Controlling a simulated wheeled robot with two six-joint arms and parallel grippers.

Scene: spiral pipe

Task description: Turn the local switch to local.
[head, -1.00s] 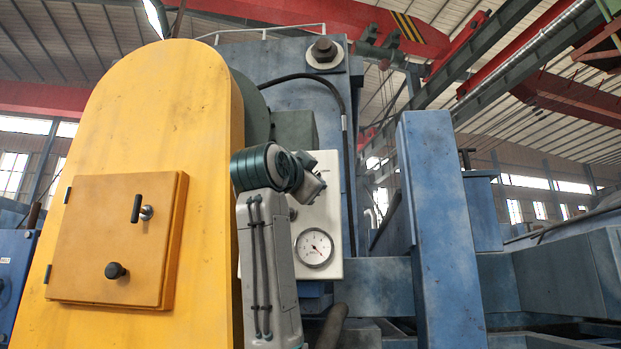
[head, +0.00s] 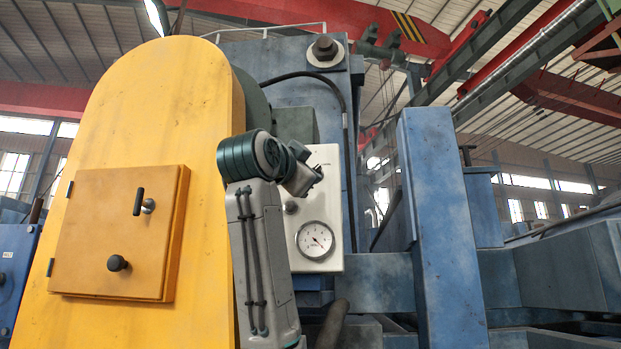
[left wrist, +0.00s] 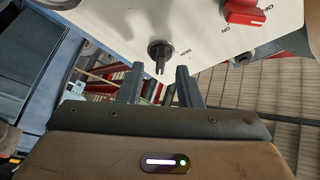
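A white panel (head: 330,205) stands behind my left arm in the head view. In the left wrist view the panel (left wrist: 190,25) fills the top and carries a black switch with a narrow stem (left wrist: 160,56). Small lettering beside it is too small to read surely. My left gripper (left wrist: 158,75) is open, its two fingers pointing at the panel. The switch shows between and just beyond the fingertips, and no contact is visible. In the head view my left gripper (head: 308,178) is in front of the panel's upper part, its fingers unclear. My right gripper is not in view.
A red switch (left wrist: 243,13) with ON/OFF lettering is on the same panel. A round gauge (head: 315,240) is low on the panel. A yellow housing (head: 185,90) with a hatch (head: 105,235) stands left, and a blue post (head: 440,220) stands right.

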